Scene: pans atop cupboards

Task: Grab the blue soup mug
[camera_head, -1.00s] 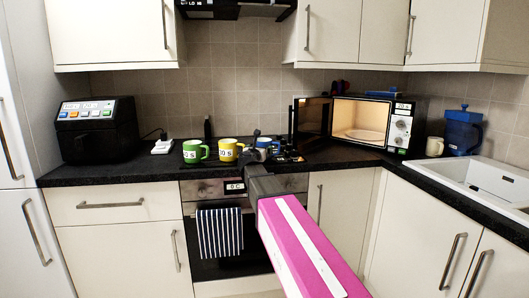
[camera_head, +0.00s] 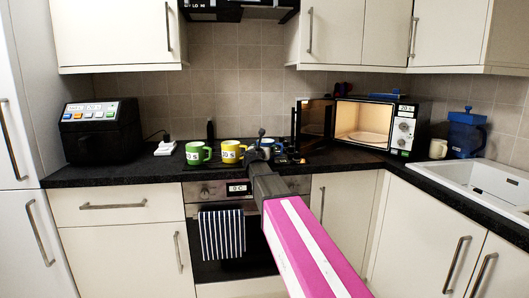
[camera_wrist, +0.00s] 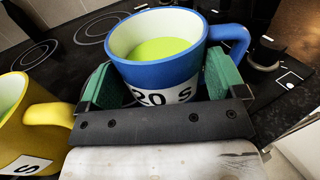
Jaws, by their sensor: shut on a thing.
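The blue soup mug (camera_wrist: 160,66) has a white inside, green contents, a white label reading "20 S" and a handle at the right in the wrist view. My gripper (camera_wrist: 160,85) is shut on it, with a green pad against each side of its body. The mug is upright; I cannot tell if it is clear of the hob. In the head view the blue mug (camera_head: 267,143) is largely hidden behind my gripper (camera_head: 262,149).
A yellow mug (camera_wrist: 30,125) stands close at the left, its handle near my gripper; it also shows in the head view (camera_head: 230,152). A green mug (camera_head: 196,153) stands beyond it. An open, lit microwave (camera_head: 362,122) is at the right. The counter left of the green mug is mostly clear.

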